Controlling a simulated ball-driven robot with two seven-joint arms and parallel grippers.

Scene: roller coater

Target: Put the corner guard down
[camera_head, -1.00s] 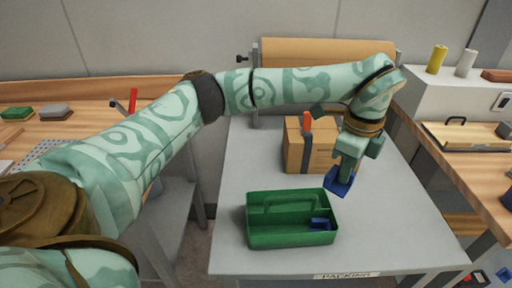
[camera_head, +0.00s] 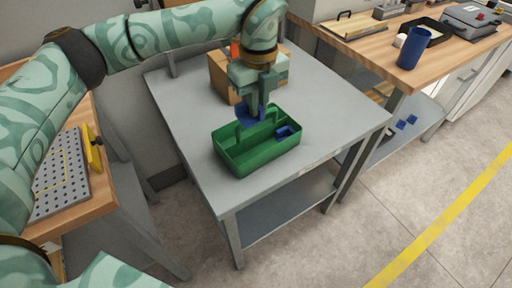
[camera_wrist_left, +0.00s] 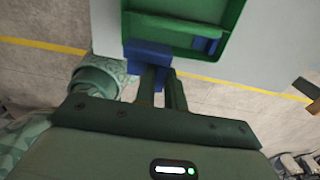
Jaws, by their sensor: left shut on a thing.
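My left gripper (camera_head: 250,103) is shut on a blue corner guard (camera_head: 246,118) and points downward. In the head view the guard overlaps the back left part of the green tote (camera_head: 258,162) on the grey packing table; its exact height is hard to tell. In the left wrist view the held guard (camera_wrist_left: 148,54) shows at the fingertips (camera_wrist_left: 160,80), by the edge of the green tote (camera_wrist_left: 180,24). A second blue corner guard (camera_head: 288,131) lies inside the tote at its right side, and also shows in the left wrist view (camera_wrist_left: 206,44). My right gripper is out of view.
A cardboard box (camera_head: 219,76) stands behind the tote, partly hidden by my arm. The grey table (camera_head: 335,112) is bare to the right of the tote. Blue pieces (camera_head: 405,123) lie on a lower shelf at right. A blue cup (camera_head: 413,48) stands on the wooden bench.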

